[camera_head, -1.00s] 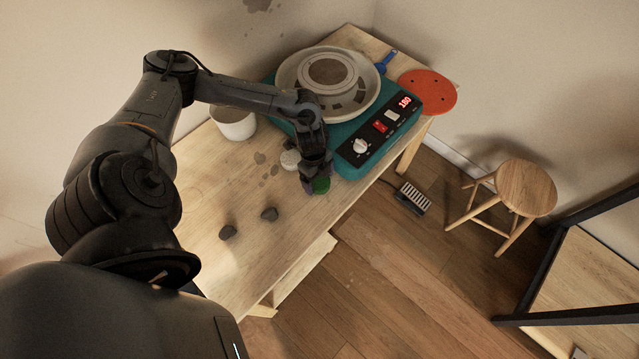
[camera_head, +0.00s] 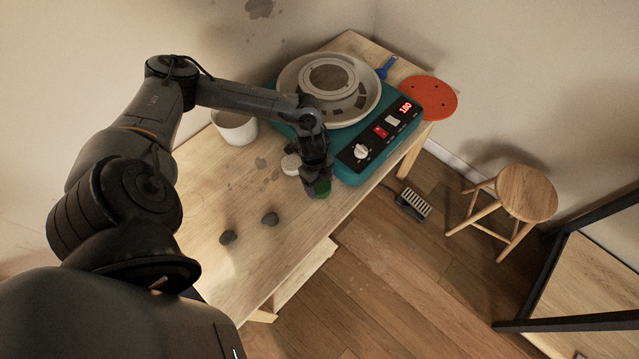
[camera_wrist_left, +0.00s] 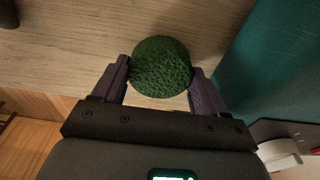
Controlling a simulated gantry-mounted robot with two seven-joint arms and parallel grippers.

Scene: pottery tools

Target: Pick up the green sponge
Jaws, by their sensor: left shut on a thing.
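The green sponge (camera_wrist_left: 160,66) is round and rough, and sits between the two fingers of my left gripper (camera_wrist_left: 162,78) in the left wrist view. The fingers touch it on both sides, so the gripper is shut on it. In the head view the sponge (camera_head: 322,188) shows partly below my left gripper (camera_head: 316,186), near the table's front edge and just left of the teal pottery wheel. The gripper hides part of it there. I cannot tell whether it is on the table or slightly above. My right gripper is not in view.
The teal pottery wheel (camera_head: 345,172) stands right beside the gripper. A white round piece (camera_head: 290,164) lies close to its left. A white bucket (camera_head: 236,128) stands farther back. A stool (camera_head: 527,193) stands on the floor.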

